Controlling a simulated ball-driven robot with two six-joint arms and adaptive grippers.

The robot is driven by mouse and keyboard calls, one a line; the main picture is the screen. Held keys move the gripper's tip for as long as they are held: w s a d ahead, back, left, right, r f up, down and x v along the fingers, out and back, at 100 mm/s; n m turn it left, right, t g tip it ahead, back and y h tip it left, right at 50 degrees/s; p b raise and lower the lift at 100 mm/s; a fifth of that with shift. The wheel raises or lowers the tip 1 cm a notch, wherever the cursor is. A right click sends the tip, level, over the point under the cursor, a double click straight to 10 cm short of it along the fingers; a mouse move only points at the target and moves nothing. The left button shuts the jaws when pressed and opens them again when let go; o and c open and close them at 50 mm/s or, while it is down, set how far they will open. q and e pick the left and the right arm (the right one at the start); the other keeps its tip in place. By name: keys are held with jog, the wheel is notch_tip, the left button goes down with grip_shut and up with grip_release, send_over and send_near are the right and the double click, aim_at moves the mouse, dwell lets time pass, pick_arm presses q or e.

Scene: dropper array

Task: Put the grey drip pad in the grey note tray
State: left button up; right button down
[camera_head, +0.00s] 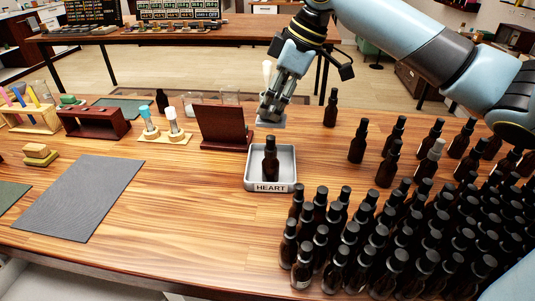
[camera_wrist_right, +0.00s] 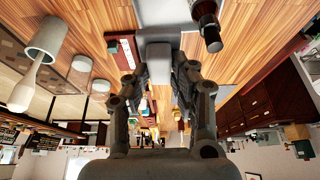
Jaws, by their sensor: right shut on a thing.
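The grey note tray (camera_head: 257,183), labelled HEART, stands on the wooden table near the middle of the head view. A dark dropper bottle (camera_head: 270,163) stands upright in it. My right gripper (camera_head: 272,110) is above the table just behind the tray, pointing down. It is shut on the grey drip pad (camera_head: 271,122), a small flat piece that shows under the fingertips, apart from the tray. In the right wrist view a pale grey piece, seemingly the pad (camera_wrist_right: 158,52), shows between the fingers. My left gripper is not in view.
Many dark bottles (camera_head: 390,240) crowd the right front, with several more behind them. A dark red stand (camera_head: 223,127) is left of the gripper. A white pestle-like object (camera_wrist_right: 30,85) shows in the wrist view. The table left of the tray is clear up to a grey mat (camera_head: 80,195).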

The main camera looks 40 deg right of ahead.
aim_at(273, 127)
notch_tip(273, 127, down, 6)
jog(key=shift+s+r+p, duration=0.1)
jog(key=shift+r+p, duration=0.1)
jog(key=shift+p, duration=0.1)
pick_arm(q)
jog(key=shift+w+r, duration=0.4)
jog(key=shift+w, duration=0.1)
pick_arm(e)
jog(key=shift+f, duration=2.25)
jog(key=c, duration=1.4)
grip_release()
jog(key=shift+f, duration=0.1)
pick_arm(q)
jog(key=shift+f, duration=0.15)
pick_arm(e)
jog(key=v, duration=1.2)
